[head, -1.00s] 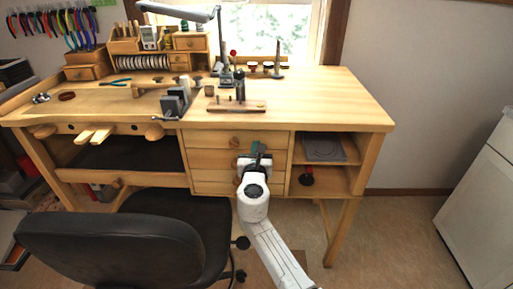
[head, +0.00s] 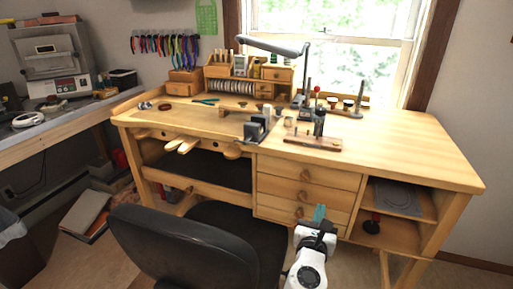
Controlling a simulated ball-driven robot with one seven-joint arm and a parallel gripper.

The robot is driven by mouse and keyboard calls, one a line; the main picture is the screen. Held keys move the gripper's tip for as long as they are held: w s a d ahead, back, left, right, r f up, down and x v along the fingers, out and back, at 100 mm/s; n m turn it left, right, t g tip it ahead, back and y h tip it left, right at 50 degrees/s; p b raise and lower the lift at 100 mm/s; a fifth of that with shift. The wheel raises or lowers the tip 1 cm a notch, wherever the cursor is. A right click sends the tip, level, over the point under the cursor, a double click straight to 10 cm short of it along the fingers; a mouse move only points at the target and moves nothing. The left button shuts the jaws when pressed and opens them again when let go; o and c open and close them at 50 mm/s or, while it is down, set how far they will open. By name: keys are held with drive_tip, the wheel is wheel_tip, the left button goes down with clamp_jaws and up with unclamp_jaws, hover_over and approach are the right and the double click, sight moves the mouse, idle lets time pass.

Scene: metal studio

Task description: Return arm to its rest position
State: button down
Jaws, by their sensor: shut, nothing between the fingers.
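My gripper (head: 319,215) shows at the lower middle of the head view, in front of the lowest drawer of the wooden workbench (head: 420,150). The white end of my arm is below it, at the bottom edge. The gripper is shut and holds nothing. A small teal patch shows at its tip. The rest of my arm is cut off by the frame. The bench drawers (head: 305,177) look closed, though my gripper covers part of the lowest one.
A black chair (head: 185,250) stands left of my gripper, close to the bench. Open shelves (head: 385,235) are at the bench's right. A second bench (head: 55,130) with a machine is at far left. Tools and a lamp (head: 275,47) stand on the bench top. Floor at lower right is clear.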

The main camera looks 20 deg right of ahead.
drive_tip(key=s+d+f+m+g+y+p, duration=0.1)
drive_tip(key=s+d+f+m+g+p, duration=0.2)
drive_tip(key=s+m, duration=0.6)
drive_tip(key=s+d+f+m+g+y, duration=0.1)
drive_tip(key=s+d+f+m+g, duration=0.35)
drive_tip(key=s+m, duration=0.5)
drive_tip(key=s+a+f+m+g+y+p, duration=0.1)
drive_tip(key=s+a+f+m+g+y, duration=0.1)
drive_tip(key=s, duration=0.7)
drive_tip(key=s+a+f+m+g+y+p, duration=0.1)
drive_tip(key=s+a+f+m+g+y, duration=0.1)
drive_tip(key=s+a+m+g+y, duration=0.2)
drive_tip(key=s+a+m+y, duration=0.2)
drive_tip(key=s+a+m, duration=0.2)
drive_tip(key=s, duration=0.2)
drive_tip(key=shift+a+f, duration=0.15)
drive_tip(key=shift+a, duration=0.1)
drive_tip(key=shift+m, duration=0.25)
